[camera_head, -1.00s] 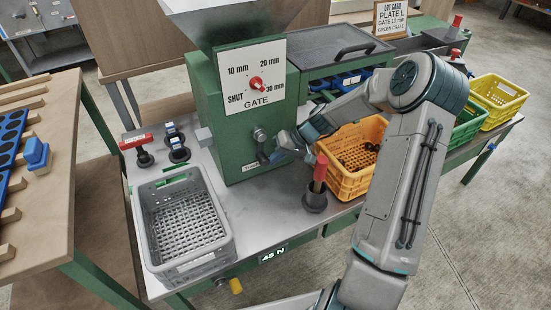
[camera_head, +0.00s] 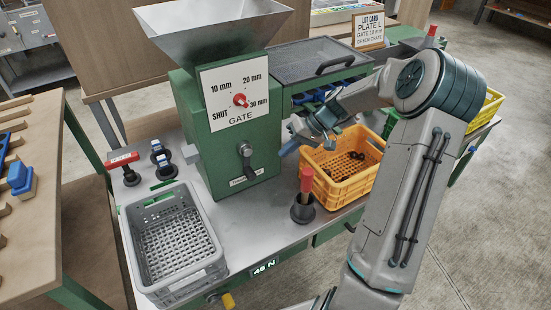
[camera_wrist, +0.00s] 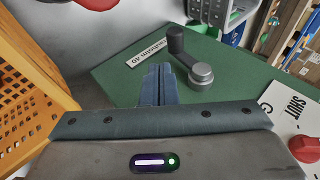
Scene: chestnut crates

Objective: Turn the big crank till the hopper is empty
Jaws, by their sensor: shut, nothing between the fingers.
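The gate dial (camera_head: 240,100) has a red knob. An orange crate (camera_head: 335,188) with a few dark pieces stands right of the machine. A grey crate (camera_head: 205,278) at the front left looks empty. A red-handled tool (camera_head: 306,181) stands upright in a holder between them.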

